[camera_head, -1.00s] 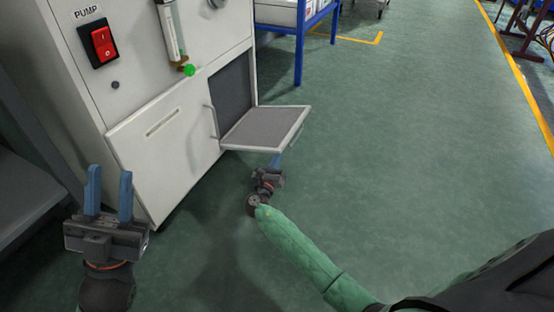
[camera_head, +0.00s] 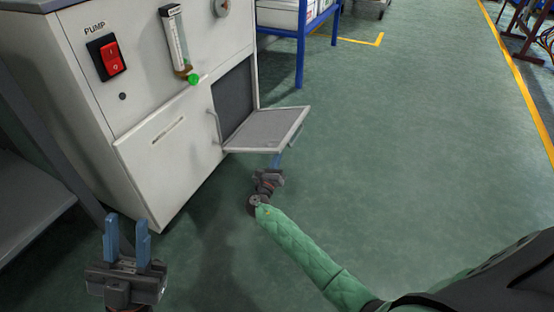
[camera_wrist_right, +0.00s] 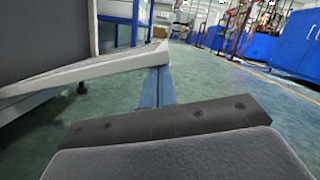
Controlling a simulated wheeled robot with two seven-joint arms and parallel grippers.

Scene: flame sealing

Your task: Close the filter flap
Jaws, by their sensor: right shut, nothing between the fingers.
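The filter flap (camera_head: 266,130) is a white-framed grey panel on the front of the white machine (camera_head: 165,70). It stands open, folded out about level, with the dark opening (camera_head: 236,98) behind it. My right gripper (camera_head: 277,162) is just under the flap's outer edge, shut and empty; its fingertips are partly hidden by the flap. In the right wrist view the blue fingers (camera_wrist_right: 157,88) are together and the flap's underside and edge (camera_wrist_right: 90,68) lie above and left of them, touching or very near. My left gripper (camera_head: 127,240) is open and empty at lower left.
A red pump switch (camera_head: 112,56) and a flow tube with a green knob (camera_head: 193,79) are on the machine's front. A white lower door (camera_head: 165,150) is left of the flap. A blue-framed rack (camera_head: 300,45) stands behind. The green floor to the right is clear.

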